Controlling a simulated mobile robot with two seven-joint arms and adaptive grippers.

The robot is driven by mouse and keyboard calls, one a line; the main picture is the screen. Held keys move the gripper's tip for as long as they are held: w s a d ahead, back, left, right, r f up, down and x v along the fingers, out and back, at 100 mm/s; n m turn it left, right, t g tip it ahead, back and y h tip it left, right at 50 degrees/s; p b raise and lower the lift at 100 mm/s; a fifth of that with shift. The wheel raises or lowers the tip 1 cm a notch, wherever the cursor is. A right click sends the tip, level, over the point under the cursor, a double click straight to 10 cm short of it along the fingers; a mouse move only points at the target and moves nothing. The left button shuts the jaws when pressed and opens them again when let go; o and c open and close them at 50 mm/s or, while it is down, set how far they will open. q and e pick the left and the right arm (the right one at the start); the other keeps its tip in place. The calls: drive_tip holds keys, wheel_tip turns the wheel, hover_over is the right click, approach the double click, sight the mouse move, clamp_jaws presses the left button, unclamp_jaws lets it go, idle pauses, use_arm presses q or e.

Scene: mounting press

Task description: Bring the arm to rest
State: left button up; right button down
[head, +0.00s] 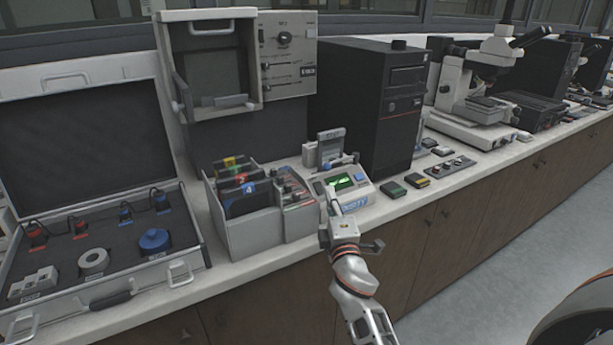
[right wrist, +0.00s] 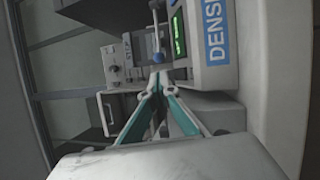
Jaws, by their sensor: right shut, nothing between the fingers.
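My right gripper (head: 333,207) is in front of the small density meter (head: 346,184), which has a green screen and a blue "DENSITY" label. The gripper's fingers are closed together and hold nothing. In the right wrist view the fingertips (right wrist: 157,78) meet just in front of the meter (right wrist: 205,75), close to a blue ball-shaped knob (right wrist: 157,58). I cannot tell whether they touch anything. My left gripper does not show in either view.
An open black-lined case (head: 90,230) lies at the left. A grey bin of numbered cartridges (head: 245,225) stands beside the meter. Behind are a white press cabinet (head: 215,105) and a black computer tower (head: 375,110). A microscope (head: 475,95) stands further right.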

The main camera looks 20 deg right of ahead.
drive_tip(key=s+f+m+g+y, duration=0.15)
drive_tip(key=s+f+g, duration=0.25)
drive_tip(key=s+f, duration=0.5)
drive_tip(key=s+f+m+g, duration=0.3)
drive_tip(key=s+f+g, duration=0.1)
drive_tip(key=s, duration=0.9)
drive_tip(key=s+f+m+g, duration=0.35)
drive_tip(key=s+f, duration=0.35)
drive_tip(key=s, duration=0.4)
drive_tip(key=w+a+f+m+t+y, duration=0.1)
drive_tip(key=a+f+m+t+y, duration=0.1)
drive_tip(key=a+f+y, duration=0.5)
drive_tip(key=a+f+t, duration=0.1)
drive_tip(key=a+f, duration=0.5)
drive_tip(key=a, duration=0.2)
drive_tip(key=shift+w+a+f, duration=0.25)
drive_tip(key=shift+a, duration=0.1)
